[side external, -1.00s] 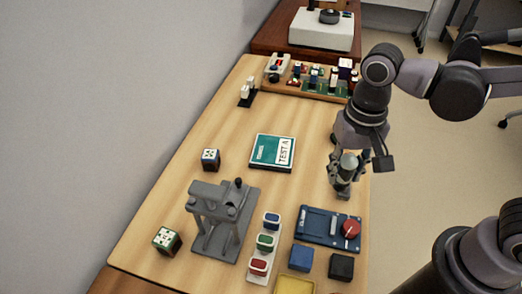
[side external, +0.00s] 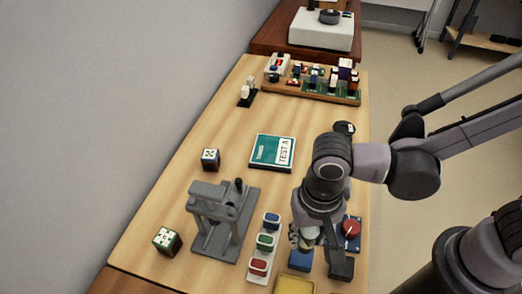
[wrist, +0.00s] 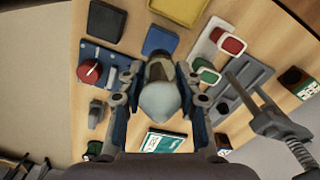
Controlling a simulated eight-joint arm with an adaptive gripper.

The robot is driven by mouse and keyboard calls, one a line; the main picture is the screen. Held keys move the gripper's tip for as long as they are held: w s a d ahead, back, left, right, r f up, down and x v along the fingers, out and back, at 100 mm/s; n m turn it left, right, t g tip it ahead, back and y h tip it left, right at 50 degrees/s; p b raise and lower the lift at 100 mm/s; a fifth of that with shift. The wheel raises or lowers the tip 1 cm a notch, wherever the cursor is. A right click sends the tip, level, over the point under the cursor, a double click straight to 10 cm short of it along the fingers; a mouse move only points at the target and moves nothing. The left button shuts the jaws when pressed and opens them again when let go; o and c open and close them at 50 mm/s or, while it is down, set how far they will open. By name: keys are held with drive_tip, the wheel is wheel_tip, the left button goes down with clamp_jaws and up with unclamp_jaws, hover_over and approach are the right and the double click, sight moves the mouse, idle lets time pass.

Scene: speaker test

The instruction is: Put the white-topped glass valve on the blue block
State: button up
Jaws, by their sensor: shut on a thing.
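My gripper (wrist: 160,100) is shut on the white-topped glass valve (wrist: 159,102), whose pale rounded top faces the wrist camera. In the side external view, my gripper (side external: 312,238) hangs low over the front right of the table and partly hides the valve (side external: 305,241). The blue block (side external: 300,261) lies just below the valve in that picture. In the wrist view, the blue block (wrist: 160,40) shows beyond the valve. Whether the valve touches the block is unclear.
A black block (wrist: 107,21) and a yellow tray (side external: 295,286) flank the blue block. A blue board with a red knob (side external: 351,229) is partly behind my gripper. A strip of coloured buttons (side external: 263,243) and a grey stand (side external: 228,222) are left.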

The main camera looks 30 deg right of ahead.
sight(306, 244)
drive_tip(key=shift+f, duration=1.85)
drive_tip(key=shift+f, duration=0.2)
drive_tip(key=o, duration=1.1)
drive_tip(key=shift+o, duration=0.2)
drive_tip(key=shift+r, duration=0.1)
wheel_tip(306, 244, up, 12)
drive_tip(key=shift+w+d+r, duration=0.1)
drive_tip(key=shift+d, duration=0.05)
drive_tip(key=w+d+r+n+t, duration=0.1)
drive_tip(key=w+d+n+t, duration=0.1)
drive_tip(key=d, duration=1)
drive_tip(key=w+d+r+n+t, duration=0.1)
drive_tip(key=w+d+t, duration=0.4)
drive_tip(key=d, duration=0.8)
drive_tip(key=shift+w+n, duration=0.45)
drive_tip(key=shift+n, duration=0.35)
drive_tip(key=shift+f, duration=0.1)
